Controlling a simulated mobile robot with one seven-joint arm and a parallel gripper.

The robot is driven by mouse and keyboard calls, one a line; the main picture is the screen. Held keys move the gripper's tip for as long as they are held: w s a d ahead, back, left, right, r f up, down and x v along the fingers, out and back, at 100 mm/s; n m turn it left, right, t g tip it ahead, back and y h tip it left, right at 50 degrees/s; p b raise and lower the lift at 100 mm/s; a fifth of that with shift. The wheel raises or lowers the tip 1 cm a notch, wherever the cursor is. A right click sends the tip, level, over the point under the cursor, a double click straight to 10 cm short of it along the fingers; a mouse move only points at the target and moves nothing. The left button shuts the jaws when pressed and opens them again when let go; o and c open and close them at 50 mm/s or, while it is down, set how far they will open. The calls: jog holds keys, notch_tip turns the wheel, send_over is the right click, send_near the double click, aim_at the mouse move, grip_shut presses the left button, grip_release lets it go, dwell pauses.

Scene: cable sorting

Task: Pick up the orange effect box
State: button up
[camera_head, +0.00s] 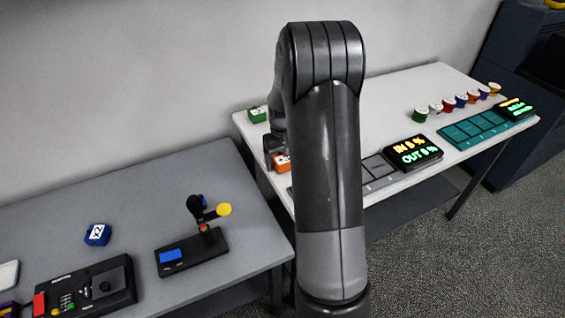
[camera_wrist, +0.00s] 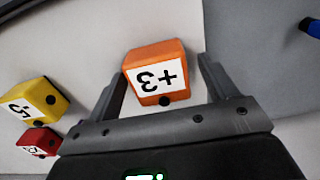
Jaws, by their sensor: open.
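The orange effect box (camera_wrist: 153,54), with a white "+3" label that appears upside down, is on the light table surface in the wrist view. My gripper (camera_wrist: 162,68) is open, with one finger to the left of the box and the other to the right. A small gap shows on the right side; whether the left finger touches the box is unclear. In the head view the orange box (camera_head: 282,161) shows beside my gripper (camera_head: 276,160) at the white table's near left edge. My arm hides part of this area.
A yellow box (camera_wrist: 36,98) and a red box (camera_wrist: 40,143) are left of my gripper. A green box (camera_head: 258,114) sits further back. Trays, a black display (camera_head: 414,152) and several spools are on the right. The grey table (camera_head: 130,215) holds a blue box (camera_head: 97,235) and devices.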

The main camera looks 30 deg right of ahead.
jog(key=shift+c, duration=0.2)
jog(key=c, duration=1.1)
